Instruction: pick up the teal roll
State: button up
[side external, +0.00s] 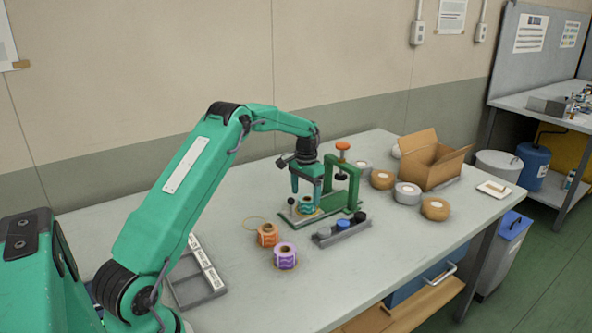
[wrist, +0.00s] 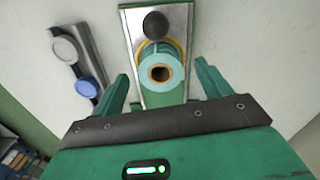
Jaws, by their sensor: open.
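The teal roll (wrist: 160,72) sits on the metal plate of the green rewinder, its brown core facing the wrist camera. It also shows in the side external view (side external: 306,205), partly covered by my fingers. My gripper (wrist: 162,88) is open, with one green finger on either side of the roll and visible gaps between. In the side external view my gripper (side external: 308,188) points down over the roll. The rewinder (side external: 345,185) has a green frame with an orange knob on top.
An orange roll (side external: 267,235) and a purple roll (side external: 285,256) stand in front of the rewinder. A grey rack (side external: 342,232) with round caps lies to its right. Tape rolls (side external: 408,193) and a cardboard box (side external: 432,160) are farther right. A grey tray (side external: 197,285) lies at left.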

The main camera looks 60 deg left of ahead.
jog(key=shift+f, duration=1.7)
jog(key=c, duration=1.2)
jog(key=shift+r, duration=0.1)
jog(key=shift+r, duration=0.75)
jog(key=r, duration=0.1)
jog(key=d+r, duration=0.1)
jog(key=r, duration=0.1)
jog(key=shift+r, duration=0.1)
jog(key=d+r, duration=0.6)
jog(key=d, duration=0.4)
jog(key=shift+s+d, duration=0.4)
jog(key=shift+s, duration=0.05)
